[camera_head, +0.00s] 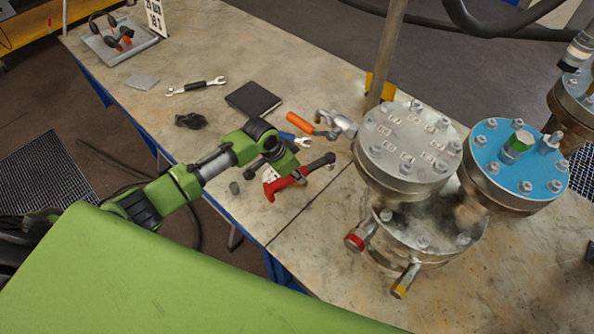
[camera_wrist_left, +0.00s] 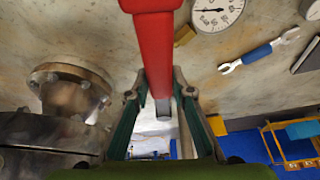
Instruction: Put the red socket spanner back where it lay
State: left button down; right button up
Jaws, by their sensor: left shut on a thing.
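The red socket spanner (camera_head: 286,186) has a red handle and a dark end. My left gripper (camera_head: 293,174) is shut on its red handle, over the near bench area left of the large flanged vessel. In the left wrist view, the red handle (camera_wrist_left: 156,50) runs between the fingers of the gripper (camera_wrist_left: 160,97), from the top edge towards the middle. How far the spanner is above the bench is hard to tell. My right gripper is not in view.
The flanged vessel (camera_head: 408,150) stands right of the spanner, beside a blue-topped vessel (camera_head: 515,165). A blue-handled spanner (camera_wrist_left: 258,54) and a dial gauge (camera_wrist_left: 217,12) lie close by. An orange-handled tool (camera_head: 300,123) and a black notebook (camera_head: 253,99) lie behind. The bench front is bare.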

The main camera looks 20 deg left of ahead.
pick_arm(q)
jog(key=shift+r, duration=0.1)
jog(key=shift+w+p, duration=0.1)
jog(key=shift+p, duration=0.2)
notch_tip(320, 180, down, 3)
jog(key=shift+f+b, duration=0.2)
jog(key=shift+b, duration=0.9)
notch_tip(320, 180, down, 6)
jog(key=b, duration=0.3)
jog(key=shift+r+b, duration=0.15)
jog(key=shift+b, duration=0.15)
jog(key=shift+f+b, duration=0.6)
jog(key=shift+f, duration=0.4)
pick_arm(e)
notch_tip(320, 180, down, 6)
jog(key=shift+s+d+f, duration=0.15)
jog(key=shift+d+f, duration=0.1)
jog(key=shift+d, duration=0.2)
pick_arm(q)
jog(key=shift+f, duration=0.1)
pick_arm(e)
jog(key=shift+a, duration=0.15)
